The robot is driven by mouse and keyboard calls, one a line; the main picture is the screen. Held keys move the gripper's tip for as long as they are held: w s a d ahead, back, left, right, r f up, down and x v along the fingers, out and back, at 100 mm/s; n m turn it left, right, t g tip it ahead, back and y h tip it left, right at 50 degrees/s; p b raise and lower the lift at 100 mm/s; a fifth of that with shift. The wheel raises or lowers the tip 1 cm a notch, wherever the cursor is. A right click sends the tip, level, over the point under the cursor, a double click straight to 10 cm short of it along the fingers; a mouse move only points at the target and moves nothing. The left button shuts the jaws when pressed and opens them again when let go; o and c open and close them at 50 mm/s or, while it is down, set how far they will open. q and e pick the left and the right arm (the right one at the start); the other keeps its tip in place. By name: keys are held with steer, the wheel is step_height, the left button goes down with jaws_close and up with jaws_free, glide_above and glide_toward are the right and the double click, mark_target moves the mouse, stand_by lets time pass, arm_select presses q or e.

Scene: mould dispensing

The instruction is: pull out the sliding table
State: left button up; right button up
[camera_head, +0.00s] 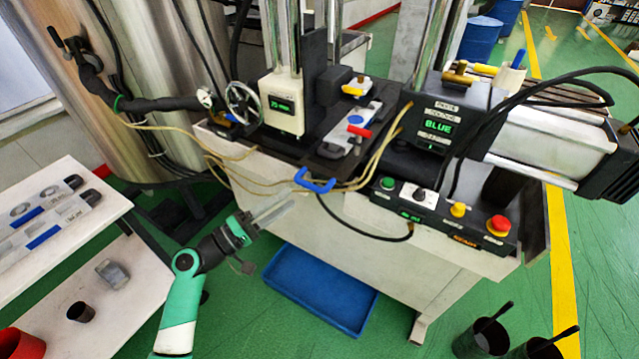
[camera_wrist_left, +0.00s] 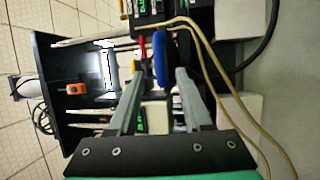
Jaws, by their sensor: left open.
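The sliding table (camera_head: 325,164) is a dark plate at the front of the machine, with a blue loop handle (camera_head: 314,183) on its front edge. The handle also shows in the left wrist view (camera_wrist_left: 161,62), upright in the picture and lined up between my fingertips. My left gripper (camera_head: 276,212) is open and empty, in front of the handle and lower left of it in the head view. A gap shows between the fingertips and the handle, so they look apart. My right gripper is in neither view.
Yellowish hoses (camera_head: 245,157) hang by the handle. A control box (camera_head: 440,212) with a red button is to its right. A blue tray (camera_head: 320,292) lies on the floor below. A white shelf (camera_head: 100,275) stands at the left.

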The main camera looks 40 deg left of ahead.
arm_select(q)
steer(key=b+x, duration=0.2)
steer(key=x, duration=0.8)
steer(key=shift+w, duration=0.35)
steer(key=shift+d+r, duration=0.1)
